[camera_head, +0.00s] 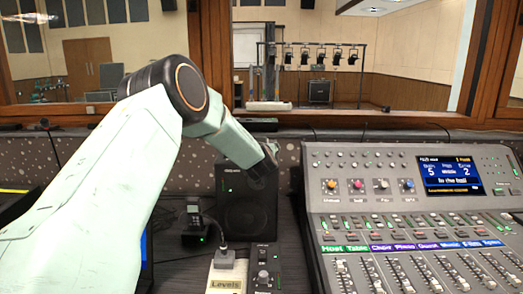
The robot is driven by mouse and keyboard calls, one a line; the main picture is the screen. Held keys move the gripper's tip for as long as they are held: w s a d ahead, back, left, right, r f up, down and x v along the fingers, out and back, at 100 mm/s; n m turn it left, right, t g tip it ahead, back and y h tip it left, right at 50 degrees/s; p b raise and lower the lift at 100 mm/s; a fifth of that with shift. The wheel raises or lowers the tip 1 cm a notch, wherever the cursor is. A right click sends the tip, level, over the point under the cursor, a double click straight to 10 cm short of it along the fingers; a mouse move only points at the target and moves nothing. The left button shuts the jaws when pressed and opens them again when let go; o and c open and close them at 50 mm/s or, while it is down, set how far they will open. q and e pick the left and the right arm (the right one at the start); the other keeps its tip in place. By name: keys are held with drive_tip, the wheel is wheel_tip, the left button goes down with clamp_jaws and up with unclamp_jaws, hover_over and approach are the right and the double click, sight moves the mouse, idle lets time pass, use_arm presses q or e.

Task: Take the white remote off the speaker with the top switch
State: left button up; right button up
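A black speaker (246,218) stands upright at the back of the desk, left of the mixing console, with a small green light on its front. My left arm comes in from the left and bends down over the speaker's top. Its dark end, my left gripper (267,166), is at the speaker's upper right edge, small and partly hidden by the arm. I cannot tell if it touches the speaker or whether its fingers are apart. No white remote can be made out; the arm covers much of the speaker's top. My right gripper is not in view.
A large mixing console (325,215) with a lit screen (450,175) fills the right. A dark cordless phone (194,222) stands left of the speaker. A pale box labelled "Levels" (226,270) and a small knob panel (263,268) lie in front. A wood-framed window is behind.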

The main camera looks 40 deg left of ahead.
use_arm(q)
drive_tip(key=shift+w, duration=0.1)
drive_tip(key=shift+d+r, duration=0.1)
drive_tip(key=shift+c, duration=0.4)
drive_tip(key=c, duration=1.3)
